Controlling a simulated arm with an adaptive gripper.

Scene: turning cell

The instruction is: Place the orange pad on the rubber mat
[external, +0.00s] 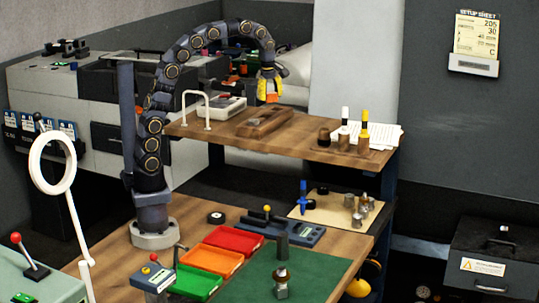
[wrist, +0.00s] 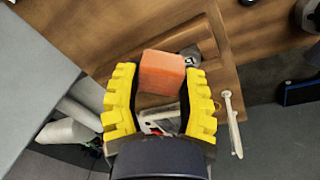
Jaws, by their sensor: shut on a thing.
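The orange pad (wrist: 162,72) is a small block between the yellow fingers of my gripper (wrist: 161,84) in the wrist view. My gripper is shut on it. In the external view my gripper (external: 268,94) hangs above the upper wooden shelf, over the brown wooden tray (external: 250,128), with the pad at its tips. The rubber mat (external: 318,262) is taken to be the dark green sheet on the lower bench, well below my gripper. A grey post-like tool and a metal piece stand on the mat.
Red (external: 211,259), orange (external: 233,239) and green (external: 198,281) trays lie left of the mat. A blue-grey device (external: 290,233) with a yellow knob sits behind it. A white wire handle (external: 197,108) and upright tools (external: 344,135) stand on the shelf.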

